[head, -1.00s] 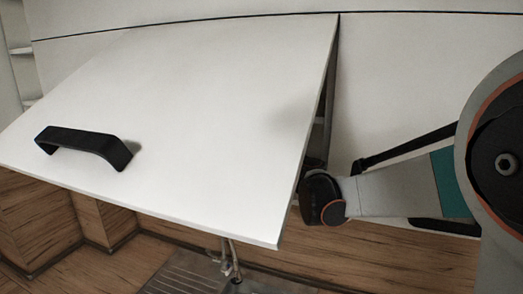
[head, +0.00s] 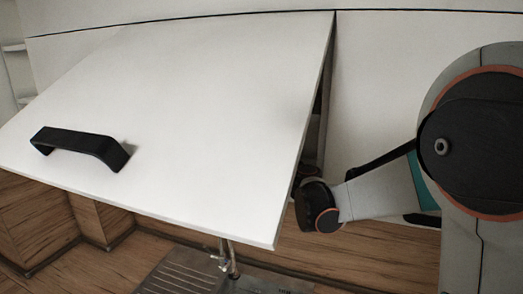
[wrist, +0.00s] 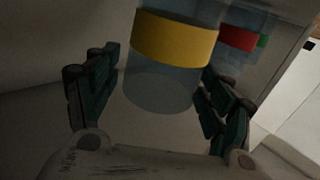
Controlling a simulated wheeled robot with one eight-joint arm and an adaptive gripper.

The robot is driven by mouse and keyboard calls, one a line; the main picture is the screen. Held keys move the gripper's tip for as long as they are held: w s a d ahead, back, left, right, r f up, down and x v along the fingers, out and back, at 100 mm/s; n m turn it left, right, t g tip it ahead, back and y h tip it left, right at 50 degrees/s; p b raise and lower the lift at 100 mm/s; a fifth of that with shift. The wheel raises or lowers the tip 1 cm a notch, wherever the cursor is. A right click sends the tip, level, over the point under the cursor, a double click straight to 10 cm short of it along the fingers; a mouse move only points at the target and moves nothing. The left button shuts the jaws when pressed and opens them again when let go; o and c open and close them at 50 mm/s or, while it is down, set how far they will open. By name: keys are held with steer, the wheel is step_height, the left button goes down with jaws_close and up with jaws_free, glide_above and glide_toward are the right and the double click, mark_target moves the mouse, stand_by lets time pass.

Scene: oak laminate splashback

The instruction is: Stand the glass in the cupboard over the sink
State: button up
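In the wrist view, a clear glass with a yellow band (wrist: 172,42) stands upright between the two fingers of my gripper (wrist: 160,65). The glass nearly fills the gap between the fingers; a thin gap seems to show at the left finger, and the right finger overlaps the glass edge. Contact is unclear in the dim light, as is whether its base touches the shelf (wrist: 145,128). Its top is out of frame. In the head view my gripper and the glass are hidden behind the raised white cupboard door (head: 180,110); only my wrist shows at its right edge.
Behind the glass, to the right, stand glasses with a red band (wrist: 237,38) and a green band (wrist: 263,41). The tilted door has a black handle (head: 82,146). Below are the sink's drainer (head: 185,275) and tap (head: 228,258).

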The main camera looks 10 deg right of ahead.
steer(key=shift+r, duration=0.2)
steer(key=shift+s+d+f, duration=0.1)
steer(key=shift+s, duration=0.2)
steer(key=s+d+b, duration=0.2)
steer(key=s, duration=0.9)
steer(key=shift+s, duration=0.2)
stand_by(0.7)
